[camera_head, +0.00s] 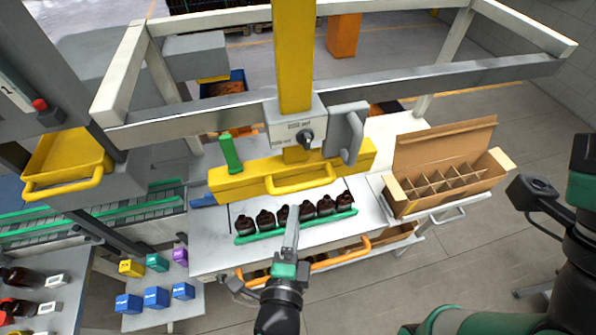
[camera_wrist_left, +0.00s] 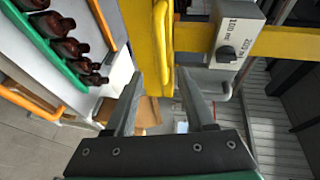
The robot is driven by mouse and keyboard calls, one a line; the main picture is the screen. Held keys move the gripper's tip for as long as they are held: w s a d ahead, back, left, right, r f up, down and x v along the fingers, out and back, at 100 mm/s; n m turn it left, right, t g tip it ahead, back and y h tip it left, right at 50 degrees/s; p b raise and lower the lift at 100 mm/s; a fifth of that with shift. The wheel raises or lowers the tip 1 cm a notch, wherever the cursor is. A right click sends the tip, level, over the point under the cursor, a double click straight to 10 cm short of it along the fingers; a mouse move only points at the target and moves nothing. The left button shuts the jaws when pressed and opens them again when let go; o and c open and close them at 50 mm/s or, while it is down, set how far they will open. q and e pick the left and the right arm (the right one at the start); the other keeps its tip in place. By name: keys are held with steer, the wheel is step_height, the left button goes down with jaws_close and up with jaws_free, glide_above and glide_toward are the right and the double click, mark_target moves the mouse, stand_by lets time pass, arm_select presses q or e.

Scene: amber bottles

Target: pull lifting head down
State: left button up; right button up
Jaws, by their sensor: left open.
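The lifting head is a yellow crossbar (camera_head: 230,182) on a yellow column (camera_head: 294,60), with a yellow handle (camera_head: 300,185) along its front. A grey box with a black knob (camera_head: 306,136) sits on the column above. In the left wrist view the handle (camera_wrist_left: 160,45) runs ahead of and between my open fingers, and the knob box (camera_wrist_left: 236,40) is at upper right. My left gripper (camera_head: 293,212) is open and empty, its fingers toward the handle, apparently not touching it; it also shows in the wrist view (camera_wrist_left: 163,80). My right arm is at the right edge; its fingers do not show.
Several amber bottles (camera_head: 265,220) stand in a green holder (camera_head: 300,224) below the head. A divided cardboard box (camera_head: 445,180) is at right. An orange rail (camera_head: 340,257) fronts the table. Coloured blocks (camera_head: 156,297) are lower left.

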mark_target(303, 189)
arm_select(q)
steer(key=x, duration=0.7)
steer(key=d+b+x, duration=0.1)
steer(key=x, duration=0.3)
steer(key=shift+w, duration=0.15)
jaws_close()
stand_by(1.2)
